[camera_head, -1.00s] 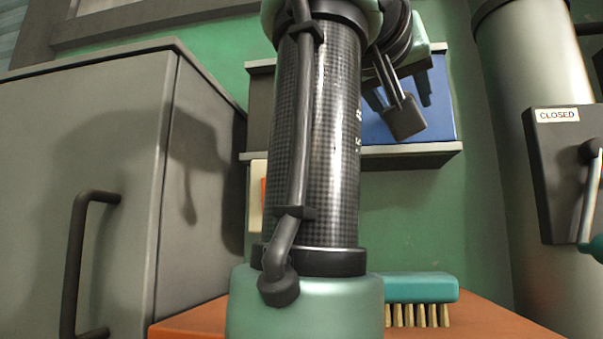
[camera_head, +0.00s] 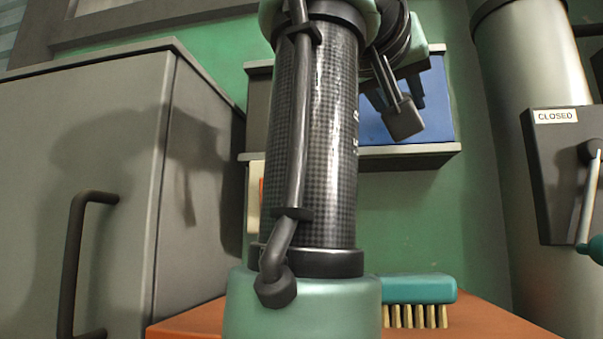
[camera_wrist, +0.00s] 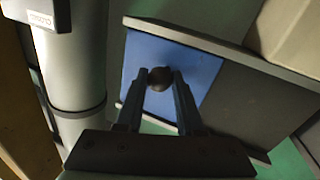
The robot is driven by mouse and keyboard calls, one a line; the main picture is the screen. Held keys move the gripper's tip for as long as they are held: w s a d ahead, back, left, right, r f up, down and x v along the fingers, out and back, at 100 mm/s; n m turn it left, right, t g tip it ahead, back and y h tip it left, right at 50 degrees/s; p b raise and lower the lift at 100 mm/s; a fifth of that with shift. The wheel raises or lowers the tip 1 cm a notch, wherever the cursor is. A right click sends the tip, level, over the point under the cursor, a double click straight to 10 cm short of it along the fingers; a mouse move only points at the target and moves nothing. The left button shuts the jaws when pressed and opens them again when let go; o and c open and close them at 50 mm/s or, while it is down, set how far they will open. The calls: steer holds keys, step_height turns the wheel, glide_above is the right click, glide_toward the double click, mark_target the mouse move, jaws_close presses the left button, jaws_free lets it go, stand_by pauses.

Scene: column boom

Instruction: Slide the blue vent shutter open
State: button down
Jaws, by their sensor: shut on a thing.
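The blue vent shutter (camera_head: 434,110) sits between an upper and a lower rail on the green wall, at the right part of the frame. It also shows in the wrist view (camera_wrist: 200,65) with a dark round knob (camera_wrist: 160,77) on its face. My gripper (camera_wrist: 162,82) is shut on that knob, one finger on each side. In the head view my gripper (camera_head: 398,98) is in front of the shutter, and my arm hides the shutter's left part. The knob is hidden there.
A dark grey panel (camera_head: 258,112) shows left of my arm between the rails. A grey cabinet (camera_head: 80,190) with a handle stands at left. A teal brush (camera_head: 418,290) lies on an orange surface below. A pipe with a "CLOSED" lever box (camera_head: 560,180) is at right.

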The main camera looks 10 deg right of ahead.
stand_by(0.5)
steer(key=w+a+p, duration=0.3)
steer(key=a+p, duration=0.1)
steer(key=a, duration=0.8)
steer(key=shift+w+a, duration=0.25)
steer(key=shift+a, duration=0.05)
steer(key=shift+r, duration=0.1)
steer(key=c, duration=0.5)
jaws_free()
steer(key=shift+c, duration=0.2)
steer(key=shift+d, duration=0.1)
